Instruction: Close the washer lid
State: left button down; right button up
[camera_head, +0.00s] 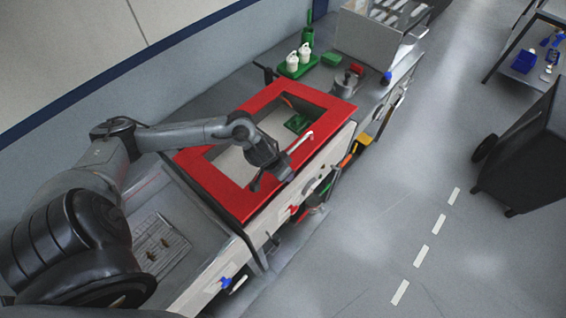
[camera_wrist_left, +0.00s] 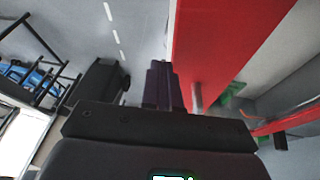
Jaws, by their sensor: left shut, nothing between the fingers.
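The washer has a wide red rectangular frame (camera_head: 210,183) on top, seen in the head view around a grey opening. I cannot tell whether this frame is the lid or the rim under it. A short pale bar (camera_head: 299,143) shows at its front right side. My left gripper (camera_head: 268,172) is over the front part of the frame, shut and empty. In the left wrist view its fingers (camera_wrist_left: 160,82) point away, close beside the red frame (camera_wrist_left: 225,35); contact cannot be told. A grey cylindrical piece (camera_wrist_left: 196,98) is right of the fingers. My right gripper is out of view.
A green part (camera_head: 297,123) shows inside the opening. A bench behind holds white bottles on a green tray (camera_head: 297,66) and a metal part (camera_head: 345,83). A sink with a grate (camera_head: 160,245) lies at left. A dark cart (camera_head: 525,145) stands at right, with clear floor between.

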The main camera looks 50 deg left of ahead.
pick_arm(q)
jog(key=shift+w+d+f+b, duration=0.1)
jog(key=shift+d+f+b, duration=0.15)
jog(key=shift+f, duration=0.8)
jog(key=shift+d+f+b, duration=0.2)
jog(key=shift+f, duration=0.85)
jog(key=shift+r, duration=0.15)
